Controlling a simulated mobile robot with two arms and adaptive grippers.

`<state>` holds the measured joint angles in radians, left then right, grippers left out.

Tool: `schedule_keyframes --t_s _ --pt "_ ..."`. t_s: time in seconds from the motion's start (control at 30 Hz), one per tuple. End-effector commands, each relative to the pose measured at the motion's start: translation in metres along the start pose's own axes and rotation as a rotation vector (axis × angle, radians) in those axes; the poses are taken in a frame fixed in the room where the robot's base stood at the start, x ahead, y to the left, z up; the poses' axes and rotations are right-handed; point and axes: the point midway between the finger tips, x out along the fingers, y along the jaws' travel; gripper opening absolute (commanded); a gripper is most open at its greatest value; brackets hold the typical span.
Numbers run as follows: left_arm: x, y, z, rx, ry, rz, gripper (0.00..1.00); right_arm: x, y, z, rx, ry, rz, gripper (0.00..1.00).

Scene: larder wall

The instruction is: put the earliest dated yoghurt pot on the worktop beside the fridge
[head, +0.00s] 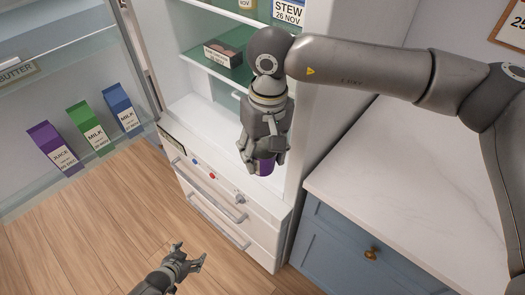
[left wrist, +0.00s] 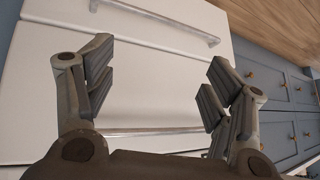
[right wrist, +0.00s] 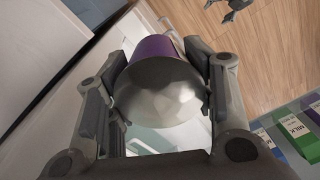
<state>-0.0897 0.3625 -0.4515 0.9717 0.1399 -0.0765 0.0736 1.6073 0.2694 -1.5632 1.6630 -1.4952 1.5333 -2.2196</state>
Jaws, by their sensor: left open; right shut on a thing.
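My right gripper (head: 263,158) is shut on a purple pot (head: 265,168), held in the air in front of the open fridge's right side. In the right wrist view the purple pot (right wrist: 155,48) sits between the fingers, its pale, shiny round end facing the camera; no date on it can be read. The white marbled worktop (head: 400,190) is right of the fridge (head: 300,120) and its visible part is bare. My left gripper (head: 187,260) is open and empty, low over the floor; in the left wrist view it (left wrist: 160,60) faces the white drawers.
The open fridge door (head: 70,180) at left holds a purple juice carton (head: 52,148), a green milk carton (head: 90,128) and a blue one (head: 121,108). A box (head: 222,54) stands on a fridge shelf. Blue cabinets (head: 345,245) are under the worktop.

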Motion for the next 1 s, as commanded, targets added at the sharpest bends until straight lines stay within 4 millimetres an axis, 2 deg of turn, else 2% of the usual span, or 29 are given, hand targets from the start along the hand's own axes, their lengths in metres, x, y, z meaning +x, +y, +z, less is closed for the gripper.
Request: schedule_keyframes --t_s 0.03,0.2,0.4,0.5,0.7,0.83,1.0 --pt "-0.002 0.012 0.028 -0.019 -0.053 0.000 0.76 0.000 0.000 0.000 0.000 0.001 0.000 0.22" --pt "-0.017 0.048 0.113 -0.067 -0.222 0.005 0.76 0.000 0.000 0.000 0.000 0.001 0.000 0.22" --pt "-0.048 0.099 0.201 -0.118 -0.407 0.028 0.76 0.000 0.000 0.000 0.000 0.000 0.000 0.22" --pt "-0.066 0.122 0.234 -0.137 -0.484 0.042 0.76 0.000 0.000 0.000 0.000 0.000 0.000 0.22" --pt "-0.091 0.153 0.274 -0.159 -0.577 0.065 0.76 0.000 0.000 0.000 0.000 0.001 0.000 0.22" --pt "-0.097 0.161 0.282 -0.164 -0.599 0.071 0.76 0.000 0.000 0.000 0.000 0.001 0.000 0.22" --pt "-0.098 0.162 0.283 -0.165 -0.603 0.071 0.76 0.000 0.000 0.000 0.000 0.001 0.000 0.22"
